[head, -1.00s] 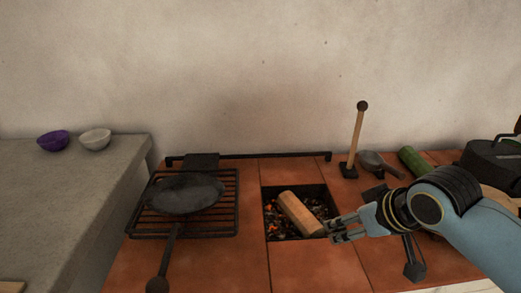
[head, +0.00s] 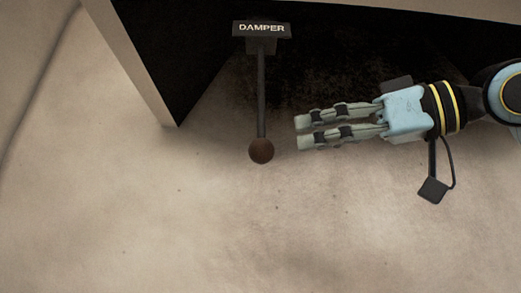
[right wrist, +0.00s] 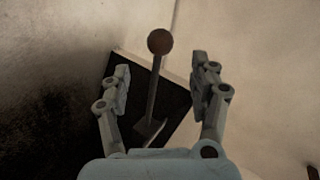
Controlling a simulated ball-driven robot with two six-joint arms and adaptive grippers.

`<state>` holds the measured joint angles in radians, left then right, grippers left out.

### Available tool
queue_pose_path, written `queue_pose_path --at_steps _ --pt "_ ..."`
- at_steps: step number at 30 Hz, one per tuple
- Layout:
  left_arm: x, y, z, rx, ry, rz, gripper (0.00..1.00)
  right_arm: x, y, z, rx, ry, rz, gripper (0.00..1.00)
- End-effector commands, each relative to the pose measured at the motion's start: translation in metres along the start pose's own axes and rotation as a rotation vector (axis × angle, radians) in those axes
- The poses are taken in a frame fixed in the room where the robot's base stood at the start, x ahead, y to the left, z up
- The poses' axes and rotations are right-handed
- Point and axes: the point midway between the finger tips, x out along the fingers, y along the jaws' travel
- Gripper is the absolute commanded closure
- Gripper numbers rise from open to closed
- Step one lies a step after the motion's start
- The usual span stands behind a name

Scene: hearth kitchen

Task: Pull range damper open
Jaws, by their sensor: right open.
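The damper lever is a dark rod (head: 261,95) hanging from a bracket under a black plate marked DAMPER (head: 262,29). A round brown knob (head: 261,150) is at its lower end. My right gripper (head: 297,132) is to the right of the lever, fingers pointing left at it, with a small gap in the picture. It is open and empty. In the right wrist view the knob (right wrist: 159,41) and rod (right wrist: 154,92) show between the two spread fingers, the knob beyond the fingertips (right wrist: 161,66). My left gripper is in neither view.
A dark hood opening (head: 340,70) with a pale edge (head: 140,70) lies behind the lever. The plaster wall (head: 250,230) around it is bare. The space left of the lever and beneath the knob looks clear.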

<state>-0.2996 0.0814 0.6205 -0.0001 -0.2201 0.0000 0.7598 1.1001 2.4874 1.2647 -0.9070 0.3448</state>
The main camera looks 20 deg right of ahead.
Motion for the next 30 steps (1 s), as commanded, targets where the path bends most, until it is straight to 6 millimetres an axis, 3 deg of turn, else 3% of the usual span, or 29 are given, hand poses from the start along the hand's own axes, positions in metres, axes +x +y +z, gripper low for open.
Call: queue_pose_path --at_steps 7,30 --pt "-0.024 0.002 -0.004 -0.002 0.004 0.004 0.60 0.020 -0.001 -0.005 0.008 0.003 -0.003 0.38" --pt "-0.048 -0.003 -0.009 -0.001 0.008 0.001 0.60 0.093 0.000 -0.001 0.006 0.001 0.001 0.38"
